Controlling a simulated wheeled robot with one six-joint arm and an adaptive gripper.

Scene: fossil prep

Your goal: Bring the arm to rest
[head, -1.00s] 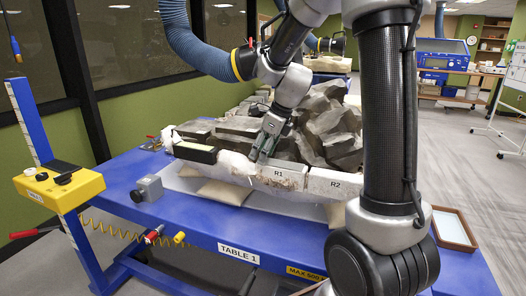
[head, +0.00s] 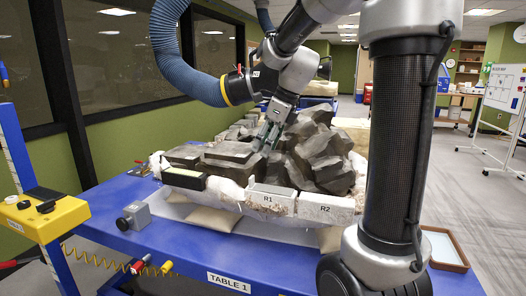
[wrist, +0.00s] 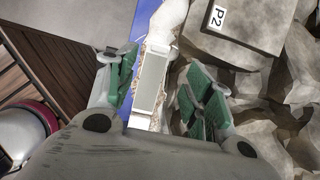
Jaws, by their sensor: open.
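My gripper (head: 270,135) is open and empty, its fingers pointing down over the grey rock pile (head: 315,150) on the blue table (head: 200,255). In the wrist view my gripper (wrist: 160,90) shows its two green-padded fingers spread apart. A white block with a grey top, labelled R1 (head: 267,200), lies along the front edge of the rock; a pale block with a grey face (wrist: 151,82) shows between the fingers in the wrist view. The block R2 (head: 326,209) sits to the right of R1. My arm reaches over from the right.
A yellow box on a blue post (head: 45,215) stands at the left. A blue hose (head: 175,60) hangs behind my wrist. A small grey box (head: 140,216) is on the table's left and a brown-rimmed tray (head: 445,248) at its right. A slab marked P2 (wrist: 235,20) lies near the fingers.

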